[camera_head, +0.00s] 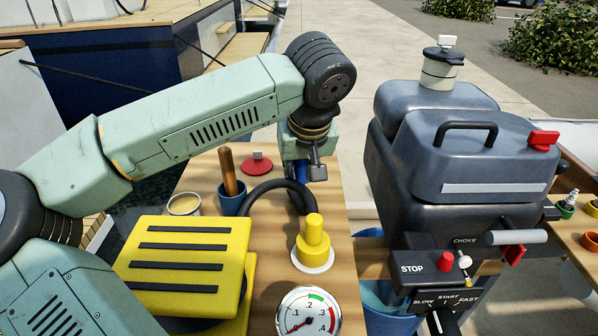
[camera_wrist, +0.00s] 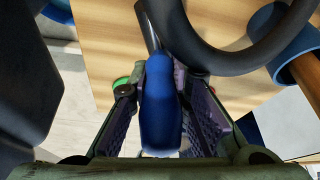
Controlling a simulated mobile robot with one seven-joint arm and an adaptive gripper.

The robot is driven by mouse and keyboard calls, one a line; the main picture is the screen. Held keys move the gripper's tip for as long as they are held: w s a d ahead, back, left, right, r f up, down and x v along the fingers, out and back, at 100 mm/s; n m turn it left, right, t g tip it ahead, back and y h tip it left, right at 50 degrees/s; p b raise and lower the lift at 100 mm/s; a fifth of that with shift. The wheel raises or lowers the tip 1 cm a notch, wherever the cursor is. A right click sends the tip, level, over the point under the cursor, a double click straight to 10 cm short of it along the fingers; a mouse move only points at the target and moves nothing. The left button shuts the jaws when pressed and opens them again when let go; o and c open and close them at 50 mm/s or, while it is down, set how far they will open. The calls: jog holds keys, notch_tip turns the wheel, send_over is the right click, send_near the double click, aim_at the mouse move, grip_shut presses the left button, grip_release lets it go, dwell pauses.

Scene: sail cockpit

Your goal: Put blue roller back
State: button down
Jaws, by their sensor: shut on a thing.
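The blue roller (camera_wrist: 161,110) fills the middle of the wrist view as a smooth blue handle with a grey shaft running up from it. My gripper (camera_wrist: 160,95) is shut on this handle, one finger on each side. In the head view, my gripper (camera_head: 303,168) hangs over the far part of the wooden table, and a bit of the blue roller (camera_head: 300,172) shows beside it. The far end of the roller is hidden, so I cannot tell whether it touches the table. No empty holder for it is clear to see.
A blue cup (camera_head: 231,204) with a wooden handle (camera_head: 228,172), a black hose (camera_head: 262,188) and a red disc (camera_head: 257,163) are close by. A yellow knob (camera_head: 314,240), gauge (camera_head: 308,312) and yellow slatted box (camera_head: 188,262) are nearer. A dark outboard motor (camera_head: 465,150) stands right.

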jog(key=c, duration=1.5)
grip_release()
jog(key=shift+f, duration=0.1)
jog(key=shift+r, duration=0.35)
jog(key=v, duration=1.1)
jog(key=shift+s+r, duration=0.2)
jog(key=shift+r, duration=0.1)
